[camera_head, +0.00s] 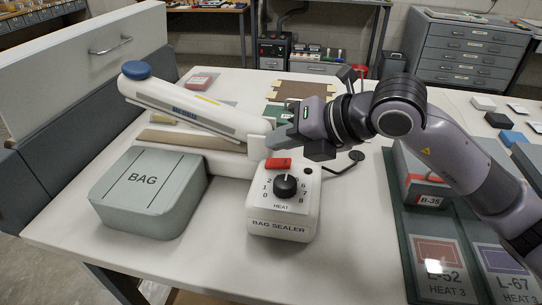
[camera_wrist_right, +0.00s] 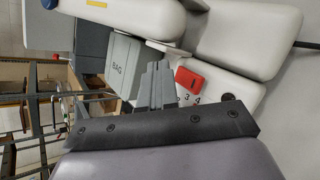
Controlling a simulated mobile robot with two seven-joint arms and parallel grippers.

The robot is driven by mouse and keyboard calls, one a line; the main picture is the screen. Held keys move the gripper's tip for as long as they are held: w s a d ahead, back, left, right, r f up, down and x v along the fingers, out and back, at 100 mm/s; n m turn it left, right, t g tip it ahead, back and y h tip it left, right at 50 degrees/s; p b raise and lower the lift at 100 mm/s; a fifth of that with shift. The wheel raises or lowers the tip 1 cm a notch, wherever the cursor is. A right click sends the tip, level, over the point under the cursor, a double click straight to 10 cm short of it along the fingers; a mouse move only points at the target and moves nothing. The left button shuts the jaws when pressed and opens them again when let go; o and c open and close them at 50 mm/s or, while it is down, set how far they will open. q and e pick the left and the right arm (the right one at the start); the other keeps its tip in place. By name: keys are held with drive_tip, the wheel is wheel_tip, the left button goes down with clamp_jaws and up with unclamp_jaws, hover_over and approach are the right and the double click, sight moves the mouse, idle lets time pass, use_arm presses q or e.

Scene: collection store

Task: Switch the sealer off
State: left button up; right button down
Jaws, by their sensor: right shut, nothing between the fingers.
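The bag sealer (camera_head: 282,228) is a white unit with a black heat dial (camera_head: 285,186) marked with numbers. Its red switch (camera_head: 278,164) is at the back of its top face; I cannot tell which way it is set. Its long white arm (camera_head: 195,106) is raised, with a blue knob (camera_head: 136,69) at the end. My right gripper (camera_head: 279,137) is shut and empty, above and just behind the switch. In the right wrist view the closed fingers (camera_wrist_right: 157,82) appear beside the red switch (camera_wrist_right: 190,80), with no clear contact. My left gripper is out of view.
A grey-green BAG block (camera_head: 150,192) stands left of the sealer on the white table (camera_head: 345,245). A green tray with L-52 and L-67 cards (camera_head: 440,268) and a box labelled B-35 (camera_head: 428,200) lie to the right. Flat packets (camera_head: 303,90) lie behind.

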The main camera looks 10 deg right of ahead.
sight(286, 162)
drive_tip(key=shift+s+d+r+p, duration=0.1)
drive_tip(key=shift+d+r+p, duration=0.1)
drive_tip(key=shift+r+p, duration=0.65)
drive_tip(key=shift+s+d+r+p, duration=0.1)
drive_tip(key=shift+d+r+p, duration=0.15)
drive_tip(key=shift+r, duration=1.1)
